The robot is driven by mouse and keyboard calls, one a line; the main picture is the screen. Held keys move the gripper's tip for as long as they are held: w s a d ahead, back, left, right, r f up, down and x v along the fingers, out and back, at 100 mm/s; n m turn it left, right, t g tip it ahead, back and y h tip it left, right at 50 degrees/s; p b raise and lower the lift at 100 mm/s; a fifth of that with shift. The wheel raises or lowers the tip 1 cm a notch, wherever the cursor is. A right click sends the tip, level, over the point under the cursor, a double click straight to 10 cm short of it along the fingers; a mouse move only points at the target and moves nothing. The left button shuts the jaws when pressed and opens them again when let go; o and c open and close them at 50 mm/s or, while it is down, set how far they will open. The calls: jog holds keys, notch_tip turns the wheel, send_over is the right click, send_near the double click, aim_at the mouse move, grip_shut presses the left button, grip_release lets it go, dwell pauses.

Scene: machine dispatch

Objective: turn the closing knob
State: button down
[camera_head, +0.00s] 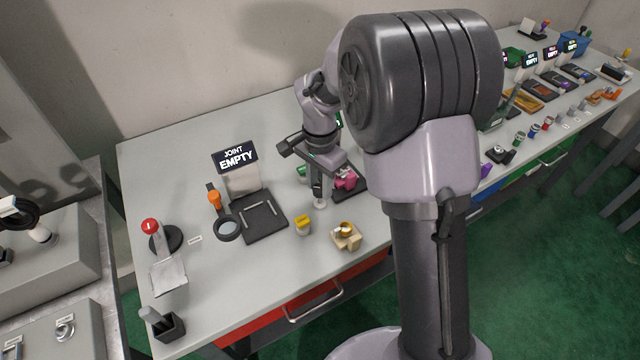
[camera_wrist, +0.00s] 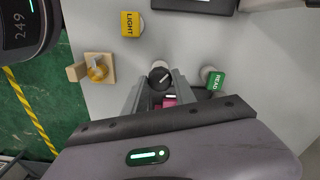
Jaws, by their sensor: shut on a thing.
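A round dark knob (camera_wrist: 160,77) with a white line across its top shows in the wrist view, on a pale round base. My gripper (camera_wrist: 160,84) reaches it from below in that view, its two fingers shut on the sides of the knob. In the head view my gripper (camera_head: 319,198) points down at the workbench, over a small white round base (camera_head: 320,205). The fingers hide the knob there. A pink part (camera_head: 346,180) sits just right of the gripper, and pink also shows between the fingers in the wrist view (camera_wrist: 169,101).
A yellow LIGHT piece (camera_wrist: 130,24), a wooden block with a brass ring (camera_wrist: 97,70) and a green HEAD piece (camera_wrist: 216,80) stand close around. A dark tray with a JOINT EMPTY sign (camera_head: 236,157) and a magnifier (camera_head: 228,228) lie left. The bench's front edge is near.

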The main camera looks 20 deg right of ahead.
aim_at(320, 188)
jog(key=shift+m, duration=0.6)
jog(key=c, duration=1)
grip_release()
notch_tip(320, 188, up, 18)
jog(key=p, duration=0.6)
jog(key=shift+f, duration=0.25)
jog(key=shift+s, duration=0.1)
